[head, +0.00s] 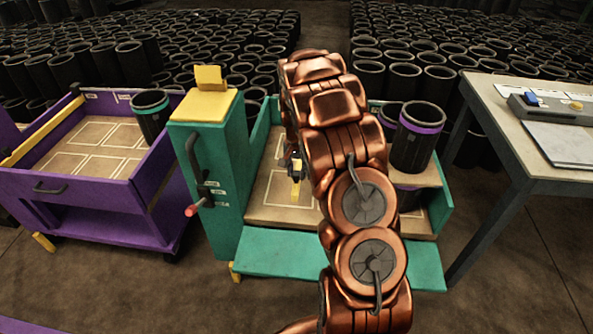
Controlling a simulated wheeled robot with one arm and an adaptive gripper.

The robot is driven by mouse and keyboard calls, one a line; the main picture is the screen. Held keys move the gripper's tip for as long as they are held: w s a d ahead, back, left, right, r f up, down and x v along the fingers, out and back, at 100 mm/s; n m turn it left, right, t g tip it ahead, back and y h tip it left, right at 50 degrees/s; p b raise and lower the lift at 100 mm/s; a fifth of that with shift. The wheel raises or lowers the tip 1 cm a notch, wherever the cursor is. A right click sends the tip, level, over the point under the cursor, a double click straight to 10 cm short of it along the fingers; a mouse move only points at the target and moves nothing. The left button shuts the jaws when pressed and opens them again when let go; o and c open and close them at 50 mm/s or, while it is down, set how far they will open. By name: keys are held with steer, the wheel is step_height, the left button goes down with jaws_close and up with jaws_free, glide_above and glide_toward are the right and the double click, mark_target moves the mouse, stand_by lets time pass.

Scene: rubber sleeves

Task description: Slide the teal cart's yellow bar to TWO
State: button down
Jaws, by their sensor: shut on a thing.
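The teal cart (226,200) stands in the middle, with a tall box-like post at its left and a tan deck (268,205). My copper arm reaches over it and hides much of the deck. Part of my gripper (295,168) shows just left of the arm, low over the deck. It is shut at a small upright yellow piece (296,188), which looks like part of the yellow bar; the rest is hidden.
A lever with a red tip (192,211) sticks out from the post. Black sleeves (417,138) stand at the cart's right. A purple cart (105,215) with its own yellow bar (42,135) is at left, a table (505,115) at right. Many sleeves fill the back.

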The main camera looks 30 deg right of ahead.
steer(key=s+d+b, duration=0.1)
steer(key=s+d, duration=1.3)
steer(key=d, duration=0.3)
steer(key=shift+s+b, duration=0.4)
steer(key=c, duration=0.8)
jaws_free()
steer(key=shift+r, duration=0.1)
step_height(320, 180, up, 12)
steer(key=shift+f, duration=0.1)
steer(key=shift+c, duration=0.3)
